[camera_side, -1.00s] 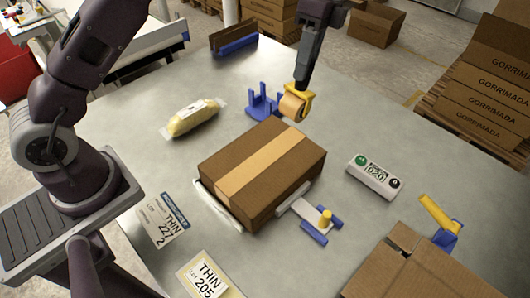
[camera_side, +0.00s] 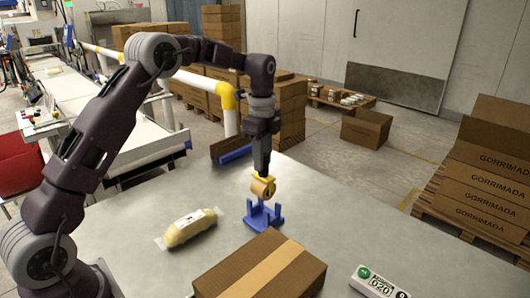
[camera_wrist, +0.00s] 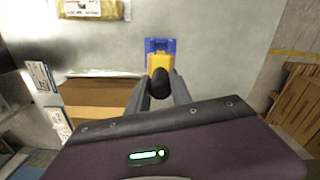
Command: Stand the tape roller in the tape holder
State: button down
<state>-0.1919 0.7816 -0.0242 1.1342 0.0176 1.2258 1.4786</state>
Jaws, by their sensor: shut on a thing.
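The tape roller (camera_side: 263,188), a yellow dispenser with a tan tape roll, hangs below my gripper (camera_side: 262,172). My gripper is shut on its upper end. The blue tape holder (camera_side: 262,217), with upright prongs, stands on the table directly below the roller in the side view. The roller's lower edge is close to the prong tops; I cannot tell whether they touch. In the wrist view the yellow of the roller (camera_wrist: 158,61) shows between my fingers, in front of the blue holder (camera_wrist: 160,44), and a dark round part hides some of it.
A taped brown box (camera_side: 262,272) stands in front of the holder. A wrapped yellow pack (camera_side: 188,229) lies to its left, and a white device with a green button (camera_side: 377,283) lies at front right. The table right of the holder is clear.

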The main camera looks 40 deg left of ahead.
aim_at(263, 184)
jog(key=shift+f, duration=4.4)
jog(key=c, duration=1.1)
grip_release()
notch_tip(263, 184, up, 7)
jog(key=shift+r, duration=0.1)
